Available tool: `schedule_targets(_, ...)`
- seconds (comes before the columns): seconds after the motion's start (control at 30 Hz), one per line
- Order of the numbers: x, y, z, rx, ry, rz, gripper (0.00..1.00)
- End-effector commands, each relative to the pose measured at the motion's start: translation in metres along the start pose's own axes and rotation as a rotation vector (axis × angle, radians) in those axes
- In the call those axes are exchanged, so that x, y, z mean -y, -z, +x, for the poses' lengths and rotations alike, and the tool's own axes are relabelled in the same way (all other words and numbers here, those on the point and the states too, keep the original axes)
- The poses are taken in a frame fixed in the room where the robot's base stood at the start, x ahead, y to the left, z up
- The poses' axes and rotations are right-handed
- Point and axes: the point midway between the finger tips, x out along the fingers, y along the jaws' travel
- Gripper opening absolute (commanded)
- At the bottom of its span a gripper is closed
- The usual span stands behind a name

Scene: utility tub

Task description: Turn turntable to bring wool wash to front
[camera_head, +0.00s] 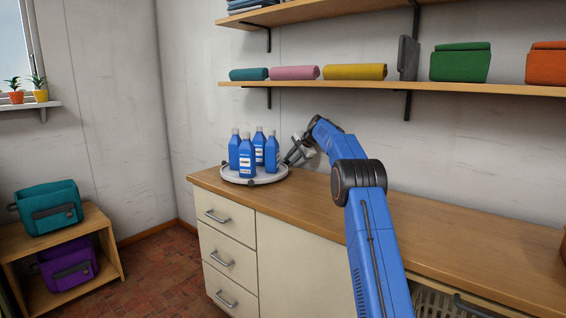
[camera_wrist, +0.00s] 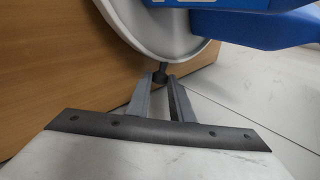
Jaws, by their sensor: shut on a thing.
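A round white turntable (camera_head: 234,177) sits on the wooden counter near its left end, with small dark knobs on its rim. Several blue bottles with grey caps and white labels stand on it, including a front one (camera_head: 247,160). The labels are too small to read, so I cannot tell which is the wool wash. My gripper (camera_head: 287,161) is at the turntable's right rim. In the wrist view the turntable's rim (camera_wrist: 136,32) is at the top, and my gripper's fingers (camera_wrist: 162,80) are closed on a dark rim knob (camera_wrist: 161,68).
A shelf (camera_head: 390,87) above holds rolled towels and green and orange bags. The wall is close behind the turntable. A low stand (camera_head: 100,215) with teal and purple bags is at the left.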

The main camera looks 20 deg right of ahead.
Motion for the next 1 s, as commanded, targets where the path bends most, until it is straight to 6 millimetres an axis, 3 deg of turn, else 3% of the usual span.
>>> schedule_targets(0.27,-0.002,0.003,0.0,-0.001,-0.002,0.0,0.0)
schedule_targets(0.3,-0.002,0.003,0.0,-0.001,-0.002,0.0,0.22)
schedule_targets(0.33,-0.002,0.003,0.0,-0.001,-0.002,0.0,0.27)
schedule_targets(0.73,-0.001,0.002,-0.007,-0.002,0.0,0.0,0.27)
schedule_targets(1.0,-0.001,0.002,-0.051,-0.002,0.0,0.0,0.27)
